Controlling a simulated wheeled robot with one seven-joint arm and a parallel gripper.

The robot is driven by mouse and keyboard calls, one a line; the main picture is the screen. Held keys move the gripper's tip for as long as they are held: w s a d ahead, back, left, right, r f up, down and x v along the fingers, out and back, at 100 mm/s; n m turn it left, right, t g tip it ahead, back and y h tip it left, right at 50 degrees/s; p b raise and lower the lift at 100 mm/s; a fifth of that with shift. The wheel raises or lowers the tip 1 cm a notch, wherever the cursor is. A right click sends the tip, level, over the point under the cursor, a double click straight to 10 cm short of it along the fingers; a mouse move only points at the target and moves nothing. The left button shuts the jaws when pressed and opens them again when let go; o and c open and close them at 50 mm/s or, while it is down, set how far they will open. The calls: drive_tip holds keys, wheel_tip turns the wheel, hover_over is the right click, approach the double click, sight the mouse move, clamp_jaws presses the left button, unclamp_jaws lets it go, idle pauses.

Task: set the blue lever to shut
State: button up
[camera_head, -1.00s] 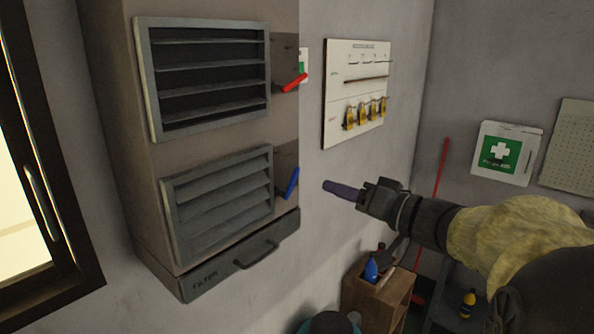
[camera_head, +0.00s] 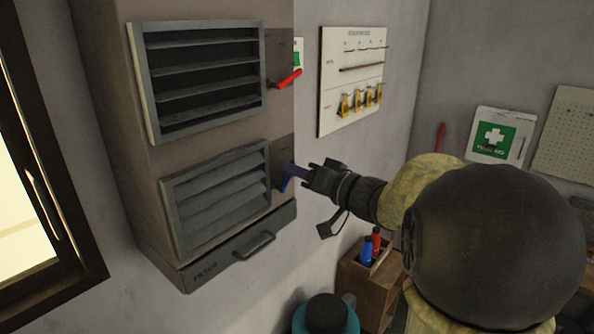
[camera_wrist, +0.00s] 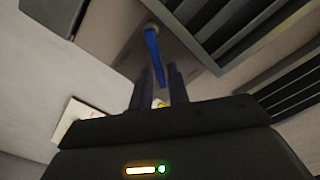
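The blue lever (camera_head: 284,183) is on the side of the wall cabinet, beside the lower louvre. In the head view my gripper's fingers (camera_head: 295,171) overlap it and hide part of it. In the wrist view the blue lever (camera_wrist: 153,55) runs from its pivot at the top down to the gap between my two dark fingers (camera_wrist: 158,88). The fingers stand apart, one on each side of its free end; I cannot tell whether either touches it. The lower louvre (camera_head: 215,200) has slanted, overlapping slats with little gap.
A red lever (camera_head: 289,79) sits above, beside the upper louvre (camera_head: 205,78), whose slats show dark gaps. A drawer with a handle (camera_head: 240,248) is below. A hook board (camera_head: 350,80) hangs to the right. A wooden box with bottles (camera_head: 367,275) stands low.

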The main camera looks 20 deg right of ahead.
clamp_jaws()
drive_tip(key=shift+s+a+n+b, duration=0.1)
drive_tip(key=shift+n+b, duration=0.2)
drive_tip(key=shift+n, duration=0.1)
drive_tip(key=shift+s+a+r+n+b, duration=0.1)
drive_tip(key=shift+s+a+n+b, duration=0.1)
drive_tip(key=shift+n+b, duration=0.35)
drive_tip(key=shift+s+a+r+n+b, duration=0.15)
drive_tip(key=shift+n+b, duration=0.15)
drive_tip(key=shift+n, duration=0.35)
drive_tip(key=shift+s+a+r+n+b, duration=0.1)
drive_tip(key=shift+s+a+n+b, duration=0.15)
drive_tip(key=shift+n+b, duration=0.55)
drive_tip(key=shift+s+a+n+b, duration=0.1)
drive_tip(key=shift+a+n+b, duration=0.3)
drive_tip(key=shift+n, duration=0.7)
drive_tip(key=shift+o, duration=2)
unclamp_jaws()
